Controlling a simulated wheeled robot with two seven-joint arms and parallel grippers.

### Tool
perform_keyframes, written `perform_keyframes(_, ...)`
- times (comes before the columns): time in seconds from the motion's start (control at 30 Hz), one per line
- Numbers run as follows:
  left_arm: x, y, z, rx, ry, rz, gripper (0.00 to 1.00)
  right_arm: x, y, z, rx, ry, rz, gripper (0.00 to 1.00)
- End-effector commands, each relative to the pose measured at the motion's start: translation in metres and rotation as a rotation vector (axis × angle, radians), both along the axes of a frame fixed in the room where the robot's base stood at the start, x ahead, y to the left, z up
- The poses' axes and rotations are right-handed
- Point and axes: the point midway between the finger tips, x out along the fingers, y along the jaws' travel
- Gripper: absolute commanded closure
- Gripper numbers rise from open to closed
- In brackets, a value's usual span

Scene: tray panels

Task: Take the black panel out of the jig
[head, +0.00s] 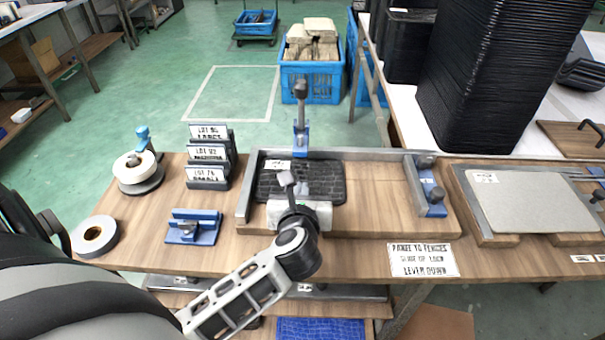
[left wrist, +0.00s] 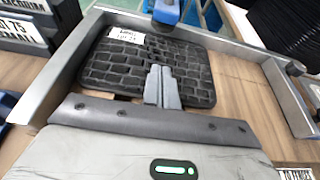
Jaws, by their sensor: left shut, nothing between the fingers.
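The black panel (head: 330,185) lies flat in the jig, a wooden board with grey metal fences (head: 244,190). The panel has a brick-like relief and a white label near its far left corner; it also shows in the left wrist view (left wrist: 110,65). My left gripper (head: 303,190) is shut and empty, its fingertips (left wrist: 160,72) over the panel's near middle; I cannot tell if they touch it. A blue clamp (head: 301,138) with an upright dark handle stands at the far fence; its lower end (left wrist: 166,12) is at the panel's far edge. Another blue clamp (head: 432,192) sits on the right fence.
Lot signs (head: 207,178), a tape dispenser (head: 138,170) and a blue block (head: 192,227) stand left of the jig. A second jig with a grey panel (head: 530,202) is at the right. A stack of black trays (head: 500,75) stands behind. The jig's board right of the black panel is bare.

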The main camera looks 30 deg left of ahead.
Motion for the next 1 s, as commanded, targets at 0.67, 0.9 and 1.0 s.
perform_keyframes(0.67,0.047,0.029,-0.018,-0.001,0.003,-0.001,1.0,0.0,-0.001,0.0,-0.008,0.003,0.002,0.52)
perform_keyframes(0.9,0.043,0.026,-0.021,-0.004,0.011,-0.002,1.0,0.0,-0.001,0.003,-0.008,0.0,0.002,0.52)
perform_keyframes(1.0,0.029,0.017,-0.022,-0.009,0.016,-0.004,1.0,0.0,-0.001,0.007,-0.008,0.0,0.002,0.52)
